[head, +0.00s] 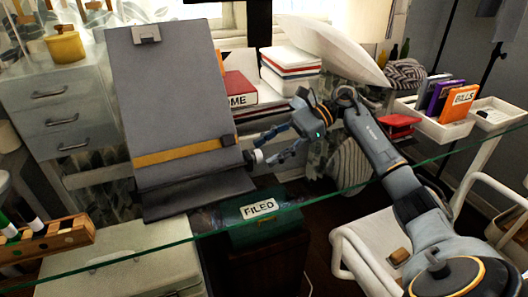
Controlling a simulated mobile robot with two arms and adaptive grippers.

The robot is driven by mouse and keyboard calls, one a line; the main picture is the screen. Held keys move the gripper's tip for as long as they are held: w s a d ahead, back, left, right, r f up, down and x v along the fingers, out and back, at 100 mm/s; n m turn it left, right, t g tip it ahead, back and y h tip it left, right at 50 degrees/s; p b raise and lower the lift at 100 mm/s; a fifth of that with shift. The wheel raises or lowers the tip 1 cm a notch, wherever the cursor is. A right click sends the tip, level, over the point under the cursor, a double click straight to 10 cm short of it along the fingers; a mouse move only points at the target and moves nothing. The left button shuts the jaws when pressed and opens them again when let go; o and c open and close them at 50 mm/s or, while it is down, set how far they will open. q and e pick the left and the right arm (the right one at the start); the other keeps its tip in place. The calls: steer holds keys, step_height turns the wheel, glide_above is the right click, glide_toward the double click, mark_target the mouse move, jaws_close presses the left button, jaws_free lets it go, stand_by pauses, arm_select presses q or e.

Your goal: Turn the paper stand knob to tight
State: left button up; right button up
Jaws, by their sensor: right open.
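The paper stand (175,95) is a tall grey board with a metal clip at its top, a yellow band across its lower part and a ledge at its foot. It leans back slightly, left of the middle. Its small pale knob (258,156) sticks out at the right edge, near the end of the band. My right gripper (274,150) comes in from the right and is open, with its fingertips pointing left close to the knob. I cannot tell whether they touch it. The knob's setting is too small to read. My left gripper is out of view.
A glass edge (380,180) runs across the front. A green box labelled FILED (262,230) stands below the knob. A red book (240,90) and stacked white boxes (290,70) are behind. White trays (440,128) are at right, a wooden marker holder (50,243) at left.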

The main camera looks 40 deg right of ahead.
steer(key=shift+x, duration=0.9)
steer(key=shift+c, duration=0.4)
jaws_close()
